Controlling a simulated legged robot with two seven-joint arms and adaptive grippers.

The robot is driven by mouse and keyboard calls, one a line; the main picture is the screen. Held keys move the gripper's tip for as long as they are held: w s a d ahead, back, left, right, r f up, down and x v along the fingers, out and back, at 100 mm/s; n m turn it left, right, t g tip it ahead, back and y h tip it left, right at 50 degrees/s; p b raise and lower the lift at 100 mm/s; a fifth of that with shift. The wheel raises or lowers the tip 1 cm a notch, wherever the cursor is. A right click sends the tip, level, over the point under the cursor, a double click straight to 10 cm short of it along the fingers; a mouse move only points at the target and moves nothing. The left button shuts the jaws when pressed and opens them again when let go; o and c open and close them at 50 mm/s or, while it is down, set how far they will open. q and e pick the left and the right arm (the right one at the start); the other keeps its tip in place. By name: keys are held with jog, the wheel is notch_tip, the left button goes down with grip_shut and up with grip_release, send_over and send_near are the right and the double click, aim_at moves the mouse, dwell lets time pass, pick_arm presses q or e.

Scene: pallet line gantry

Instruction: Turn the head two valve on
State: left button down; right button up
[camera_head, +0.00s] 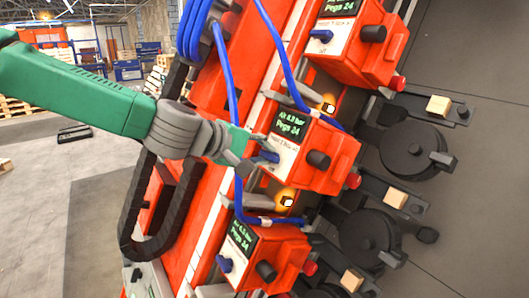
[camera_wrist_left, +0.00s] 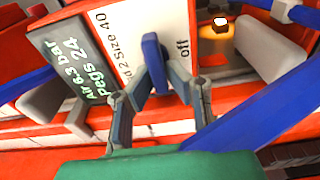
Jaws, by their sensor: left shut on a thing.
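The head two valve is a blue lever (camera_wrist_left: 153,62) on a white panel (camera_wrist_left: 120,28) marked "d 2 Size 40", with "off" printed to the right of the lever. The lever stands roughly upright in the left wrist view. In the head view the same lever (camera_head: 269,157) shows on the middle red head unit (camera_head: 318,140). My left gripper (camera_wrist_left: 159,78) is shut on the lever, one finger on each side; in the head view the gripper (camera_head: 258,160) partly covers the panel. My right gripper is in neither view.
Similar red units stand above (camera_head: 350,55) and below (camera_head: 285,250), each with a blue lever and black knob. Blue hoses (camera_head: 225,70) run close to my left arm. A green-lettered display (camera_wrist_left: 82,62) is beside the panel. Black reels (camera_head: 412,150) lie to the right.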

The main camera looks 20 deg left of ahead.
pick_arm(q)
jog(key=shift+w+a, duration=0.1)
dwell(0.3)
jog(key=c, duration=1.6)
grip_release()
jog(key=shift+w+a+f, duration=0.1)
jog(key=shift+s+a+r, duration=0.2)
jog(key=shift+s+r, duration=0.05)
jog(key=shift+s, duration=0.05)
jog(key=v, duration=1.1)
jog(key=shift+a+f, duration=0.1)
